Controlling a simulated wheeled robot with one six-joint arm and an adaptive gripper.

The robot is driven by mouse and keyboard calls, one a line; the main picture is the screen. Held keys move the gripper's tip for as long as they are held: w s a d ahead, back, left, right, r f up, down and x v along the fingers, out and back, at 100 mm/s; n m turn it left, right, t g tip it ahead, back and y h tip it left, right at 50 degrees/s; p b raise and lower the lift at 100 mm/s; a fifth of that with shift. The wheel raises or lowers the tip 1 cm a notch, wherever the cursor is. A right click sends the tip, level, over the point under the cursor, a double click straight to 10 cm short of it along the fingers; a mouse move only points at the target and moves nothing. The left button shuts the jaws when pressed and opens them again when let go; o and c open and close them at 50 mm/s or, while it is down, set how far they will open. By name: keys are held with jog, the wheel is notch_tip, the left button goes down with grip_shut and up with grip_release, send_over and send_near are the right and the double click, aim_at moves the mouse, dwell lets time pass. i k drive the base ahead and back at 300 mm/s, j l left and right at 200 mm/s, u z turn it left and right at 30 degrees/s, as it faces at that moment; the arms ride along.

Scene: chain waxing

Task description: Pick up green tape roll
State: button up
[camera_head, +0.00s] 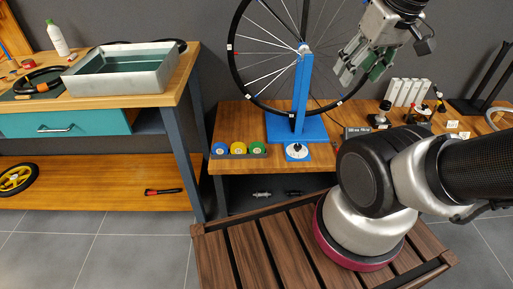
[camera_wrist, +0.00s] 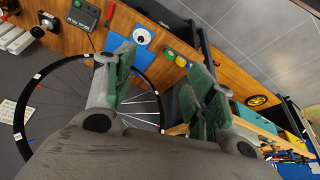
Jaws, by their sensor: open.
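The green tape roll (camera_head: 257,148) stands at the right end of a row of three rolls near the left front edge of the wooden bench. The yellow roll (camera_head: 238,148) is in the middle and the blue roll (camera_head: 220,148) at the left. My gripper (camera_head: 361,66) is open and empty, high above the bench, right of the wheel and well away from the rolls. In the wrist view, the green roll (camera_wrist: 169,53) shows far off between my two open fingers (camera_wrist: 166,65), with the yellow roll (camera_wrist: 181,61) beside it.
A bicycle wheel (camera_head: 233,68) on a blue stand (camera_head: 302,95) rises behind and right of the rolls. A taller workbench (camera_head: 165,98) with a grey tray (camera_head: 150,80) stands left. White boxes (camera_head: 405,92) and small tools are at the bench's right. Bare wood lies before the rolls.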

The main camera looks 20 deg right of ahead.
aim_at(255, 146)
jog(key=i+l+u, duration=0.15)
jog(key=l+u, duration=0.2)
jog(key=l, duration=0.4)
jog(key=i+l+u, duration=0.1)
jog(key=l+u, duration=0.2)
jog(key=l, duration=0.5)
